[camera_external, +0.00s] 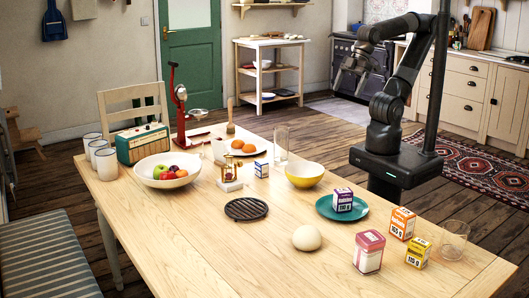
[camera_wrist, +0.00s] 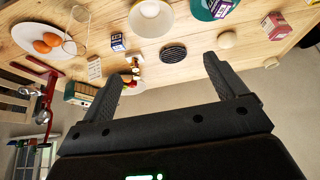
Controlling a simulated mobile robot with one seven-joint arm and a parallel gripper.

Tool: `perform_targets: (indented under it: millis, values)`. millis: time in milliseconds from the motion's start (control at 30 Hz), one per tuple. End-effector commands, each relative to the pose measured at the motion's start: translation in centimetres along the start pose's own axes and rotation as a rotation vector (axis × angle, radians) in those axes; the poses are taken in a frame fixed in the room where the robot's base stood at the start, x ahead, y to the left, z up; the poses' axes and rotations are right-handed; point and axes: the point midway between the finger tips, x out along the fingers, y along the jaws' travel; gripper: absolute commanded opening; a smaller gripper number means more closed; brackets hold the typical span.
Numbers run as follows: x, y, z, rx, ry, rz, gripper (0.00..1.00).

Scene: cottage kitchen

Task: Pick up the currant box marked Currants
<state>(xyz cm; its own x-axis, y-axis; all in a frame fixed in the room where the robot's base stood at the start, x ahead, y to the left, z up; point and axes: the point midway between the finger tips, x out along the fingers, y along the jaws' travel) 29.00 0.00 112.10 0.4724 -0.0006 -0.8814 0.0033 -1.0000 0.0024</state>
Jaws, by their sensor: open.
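I cannot read the word Currants on any box. A small purple and white box (camera_external: 343,200) sits on a teal plate (camera_external: 325,211); it also shows at the top edge of the wrist view (camera_wrist: 219,8). An orange and white box (camera_external: 401,223) and a yellow and white box (camera_external: 418,252) stand right of the plate. A small blue and white box (camera_external: 261,170) stands near the middle of the table. My gripper (camera_external: 350,73) is raised beyond the table, well away from all the boxes. In the wrist view its fingers (camera_wrist: 167,70) are spread and empty.
A dark trivet (camera_external: 246,209) and fruit bowl (camera_external: 166,171) lie further left. The table's front left (camera_external: 210,260) is clear.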

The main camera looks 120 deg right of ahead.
Motion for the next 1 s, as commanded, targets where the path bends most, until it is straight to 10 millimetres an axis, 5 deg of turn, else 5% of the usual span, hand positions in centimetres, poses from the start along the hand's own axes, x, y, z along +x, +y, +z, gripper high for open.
perform_targets:
  millis: [233, 567, 1000]
  values:
    - [0.0, 0.0, 0.0, 0.003, 0.000, 0.000, 0.71]
    - [0.3, 0.3, -0.7, 0.005, -0.013, 0.007, 0.71]
    - [6.5, 4.3, -7.7, 0.007, -0.175, 0.066, 0.71]
